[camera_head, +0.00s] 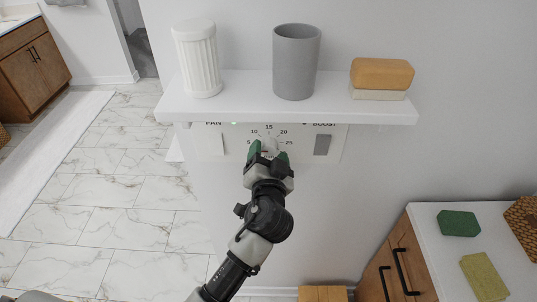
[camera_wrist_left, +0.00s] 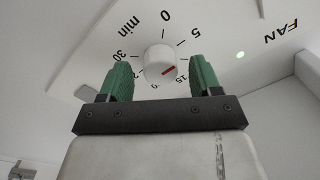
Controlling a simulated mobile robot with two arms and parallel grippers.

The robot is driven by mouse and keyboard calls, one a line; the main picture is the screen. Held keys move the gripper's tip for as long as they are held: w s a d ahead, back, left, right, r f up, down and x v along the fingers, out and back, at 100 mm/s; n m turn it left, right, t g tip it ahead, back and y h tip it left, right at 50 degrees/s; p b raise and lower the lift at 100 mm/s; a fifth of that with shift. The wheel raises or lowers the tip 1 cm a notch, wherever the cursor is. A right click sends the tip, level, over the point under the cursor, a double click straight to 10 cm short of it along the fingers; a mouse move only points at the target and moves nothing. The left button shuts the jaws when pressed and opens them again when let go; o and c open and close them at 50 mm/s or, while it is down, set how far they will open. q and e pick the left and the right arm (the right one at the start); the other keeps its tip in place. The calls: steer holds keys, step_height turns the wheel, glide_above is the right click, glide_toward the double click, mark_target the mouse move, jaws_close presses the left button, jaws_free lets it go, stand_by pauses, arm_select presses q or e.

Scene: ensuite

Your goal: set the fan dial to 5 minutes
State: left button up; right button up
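The fan dial is a round white knob (camera_wrist_left: 160,63) with a red mark, on a white panel (camera_wrist_left: 100,50) printed with minute numbers. In the head view the knob (camera_head: 270,146) is partly covered by my gripper. My left gripper (camera_head: 268,152) is at the panel with its green fingers (camera_wrist_left: 161,78) open, one on each side of the knob, with gaps visible. My right gripper is not in view.
A white shelf (camera_head: 240,108) juts out just above the panel, carrying a white ribbed cup (camera_head: 197,60), a grey cup (camera_head: 296,62) and a yellow block (camera_head: 381,73). A grey switch (camera_head: 322,145) is right of the dial. A green light (camera_wrist_left: 240,55) shows near FAN.

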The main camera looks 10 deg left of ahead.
arm_select(q)
steer(key=b+v, duration=0.4)
steer(key=v, duration=0.6)
steer(key=shift+s, duration=0.4)
steer(key=shift+d, duration=0.1)
